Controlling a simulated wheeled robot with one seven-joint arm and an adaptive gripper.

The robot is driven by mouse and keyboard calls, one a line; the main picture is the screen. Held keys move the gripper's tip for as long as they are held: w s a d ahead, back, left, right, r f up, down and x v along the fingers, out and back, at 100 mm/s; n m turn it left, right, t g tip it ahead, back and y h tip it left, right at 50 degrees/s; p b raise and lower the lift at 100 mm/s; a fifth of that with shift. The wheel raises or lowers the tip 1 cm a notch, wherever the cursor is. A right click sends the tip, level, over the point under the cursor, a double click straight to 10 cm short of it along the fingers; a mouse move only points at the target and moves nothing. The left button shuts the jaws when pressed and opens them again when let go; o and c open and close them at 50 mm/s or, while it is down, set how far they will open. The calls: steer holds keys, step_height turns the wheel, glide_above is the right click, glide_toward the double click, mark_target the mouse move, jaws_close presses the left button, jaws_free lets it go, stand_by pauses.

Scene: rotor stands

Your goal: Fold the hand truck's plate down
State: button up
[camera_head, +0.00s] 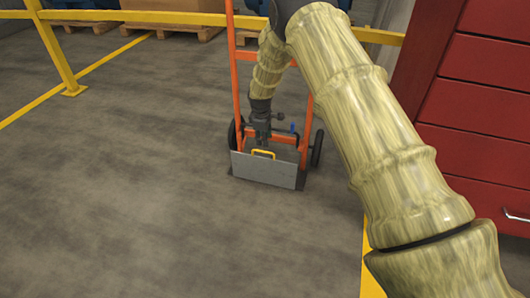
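The orange hand truck (236,90) stands upright on the grey floor near the middle of the view. Its grey plate (264,171) is up, standing nearly vertical across the front of the truck's foot. A yellow handle (263,153) sits at the plate's upper edge. My gripper (262,143) points down at the plate's top, just above or behind the yellow handle. It is small and dark here, and I cannot tell whether its fingers touch the handle or are open. My arm hides part of the truck's frame.
A red drawer cabinet (478,115) stands at the right. A yellow rail (165,17) runs behind the truck, with its post (56,45) at the left. Wooden pallets (172,31) lie beyond it. The floor in front and left of the truck is clear.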

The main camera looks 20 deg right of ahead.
mark_target(265, 152)
steer(key=f+b, duration=0.1)
steer(key=f, duration=0.1)
steer(key=w+f+b, duration=0.1)
steer(key=f, duration=0.2)
steer(key=d+f+b, duration=0.1)
steer(key=f, duration=0.2)
steer(key=shift+w+f, duration=0.1)
steer(key=shift+w, duration=0.05)
jaws_close()
